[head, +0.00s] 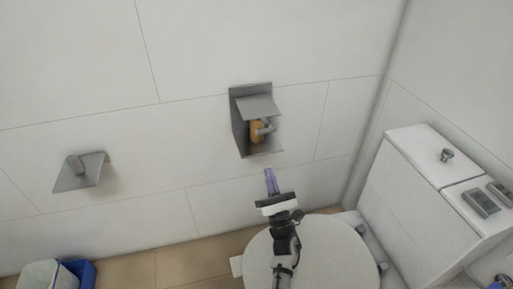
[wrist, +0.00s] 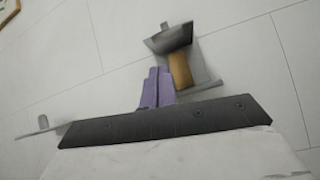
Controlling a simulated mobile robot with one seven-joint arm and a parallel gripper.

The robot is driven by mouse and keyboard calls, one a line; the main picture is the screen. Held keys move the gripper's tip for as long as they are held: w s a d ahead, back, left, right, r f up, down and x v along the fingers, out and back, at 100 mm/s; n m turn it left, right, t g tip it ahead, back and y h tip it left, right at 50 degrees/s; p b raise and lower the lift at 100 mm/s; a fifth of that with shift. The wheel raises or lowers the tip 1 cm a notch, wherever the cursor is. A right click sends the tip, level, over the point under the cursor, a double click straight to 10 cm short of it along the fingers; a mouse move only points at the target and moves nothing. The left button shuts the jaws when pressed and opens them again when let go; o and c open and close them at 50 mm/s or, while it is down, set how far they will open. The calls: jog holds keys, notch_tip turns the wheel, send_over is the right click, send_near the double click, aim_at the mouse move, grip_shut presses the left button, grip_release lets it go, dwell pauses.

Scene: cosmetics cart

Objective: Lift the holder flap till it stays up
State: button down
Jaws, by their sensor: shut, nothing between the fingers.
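The grey metal holder (head: 238,128) is fixed to the tiled wall, with an orange-brown roll (head: 257,131) inside. Its flap (head: 258,107) slopes outward over the upper part of the roll. The flap (wrist: 168,38) also shows in the wrist view, above the roll (wrist: 181,70). My gripper (head: 270,176), with purple fingers, is below and slightly right of the holder in the head view, apart from it. In the wrist view its fingers (wrist: 157,85) are together and empty, and they overlap the lower left of the holder in the picture.
A second grey wall fixture (head: 82,172) is at the left. A toilet with a closed lid (head: 325,255) stands beneath my arm, its tank (head: 420,185) at the right. A blue bin (head: 82,272) is at lower left. The wall around the holder is clear.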

notch_tip(320, 180, down, 4)
jog(key=d+n+h, duration=0.1)
jog(key=d, duration=0.1)
jog(key=s+r+p+x, duration=0.1)
jog(key=p+x, duration=0.4)
jog(key=x, duration=0.7)
jog(key=shift+s+r, duration=0.15)
jog(key=shift+r, duration=0.7)
jog(key=shift+d, duration=0.1)
